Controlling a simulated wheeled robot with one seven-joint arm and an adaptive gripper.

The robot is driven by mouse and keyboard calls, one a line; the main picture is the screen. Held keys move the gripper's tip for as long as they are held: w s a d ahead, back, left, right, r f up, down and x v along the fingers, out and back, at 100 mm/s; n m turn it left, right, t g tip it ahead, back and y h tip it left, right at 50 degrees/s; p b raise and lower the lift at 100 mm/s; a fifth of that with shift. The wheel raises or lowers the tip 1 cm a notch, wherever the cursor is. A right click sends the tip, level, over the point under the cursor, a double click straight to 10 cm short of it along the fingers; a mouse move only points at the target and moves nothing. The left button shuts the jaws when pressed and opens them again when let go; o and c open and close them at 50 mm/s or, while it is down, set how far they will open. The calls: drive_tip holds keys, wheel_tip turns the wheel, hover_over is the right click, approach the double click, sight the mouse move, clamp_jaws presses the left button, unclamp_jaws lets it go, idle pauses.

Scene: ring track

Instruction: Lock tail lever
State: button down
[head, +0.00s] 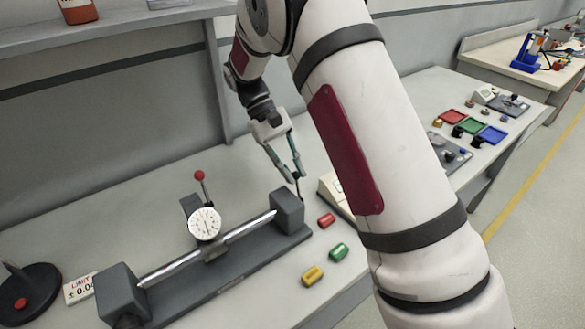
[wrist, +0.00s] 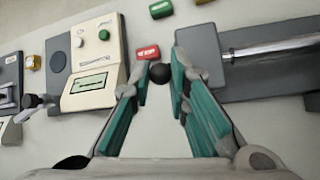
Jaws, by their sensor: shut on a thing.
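The tail lever shows in the wrist view as a black ball knob (wrist: 160,73) between my fingertips. In the head view a thin dark lever rod (head: 298,190) stands beside the grey tail block (head: 289,212) at the right end of the bench fixture. My gripper (head: 297,174) reaches down from behind my arm and is shut on the knob; its teal fingers also show in the wrist view (wrist: 160,80). The knob is mostly hidden by the fingers in the head view. The lever's lower part and pivot cannot be made out.
A steel shaft (head: 243,230) spans the fixture under a dial gauge (head: 205,223) with a red-knobbed lever (head: 199,175). Red (head: 326,220), green (head: 338,252) and yellow (head: 313,275) pieces lie right of the fixture. A cream instrument (wrist: 93,65) stands nearby.

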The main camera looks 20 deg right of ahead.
drive_tip(key=c, duration=1.5)
unclamp_jaws()
drive_tip(key=shift+v, duration=3.75)
